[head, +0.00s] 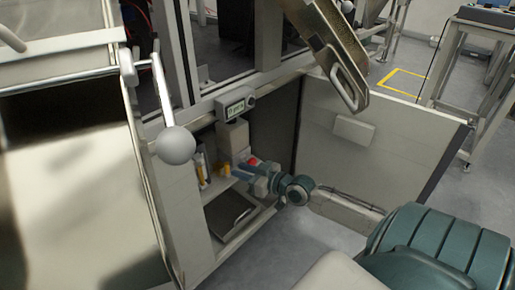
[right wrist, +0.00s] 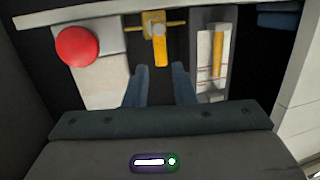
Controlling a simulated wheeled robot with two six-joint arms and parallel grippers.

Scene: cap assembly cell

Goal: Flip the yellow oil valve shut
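The yellow oil valve (right wrist: 157,35) is in the upper middle of the right wrist view. It has a thin crossbar and a handle that points down the picture, towards my right gripper (right wrist: 161,68). My right gripper is open, its two fingers apart with nothing between them. The handle's end lies just ahead of the gap between the fingertips. In the head view my right gripper (head: 243,170) reaches into an open cabinet, and small yellow parts (head: 226,168) show beside it, too small to make out well. My left gripper is not in view.
A red button (right wrist: 77,46) on a pale box is left of the valve in the wrist view. A gauge with a yellow column (right wrist: 217,55) is to the right. The open cabinet door (head: 385,130), a grey ball knob (head: 175,145) and a low tray (head: 232,212) surround the arm.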

